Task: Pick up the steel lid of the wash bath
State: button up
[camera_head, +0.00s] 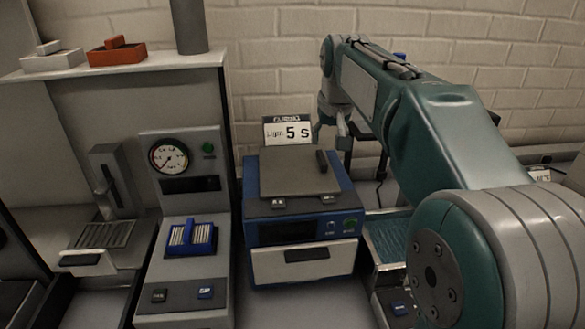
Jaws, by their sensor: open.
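The steel lid (285,177) is a flat grey plate on top of the blue wash bath (345,212). A dark upright handle (322,160) stands near its right side. The lid lies flat and looks closed on the bath. My gripper (331,128) is open and empty, above and behind the handle, near the bath's back right corner. It looks apart from the handle, though the exact gap is hard to judge. My arm comes in from the right and hides part of the gripper.
A grey gauge unit (183,205) with a blue rack (191,238) stands to the left. A green-grey tray (388,240) lies to the right, partly behind my arm. A shelf (120,67) with a white box and an orange box is upper left.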

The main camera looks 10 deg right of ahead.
aim_at(321, 157)
jog(key=shift+d+x, duration=0.2)
jog(key=shift+x, duration=0.75)
jog(key=f, duration=0.1)
jog(key=w+a+f, duration=0.1)
jog(key=f, duration=0.2)
jog(key=shift+w+a+f, duration=0.1)
jog(key=shift+w+a, duration=0.25)
jog(key=shift+w, duration=0.05)
jog(key=shift+w+d+f, duration=0.1)
jog(key=shift+f, duration=0.15)
jog(key=shift+d+f, duration=0.1)
jog(key=shift+d, duration=0.5)
grip_shut()
jog(key=shift+a, duration=0.4)
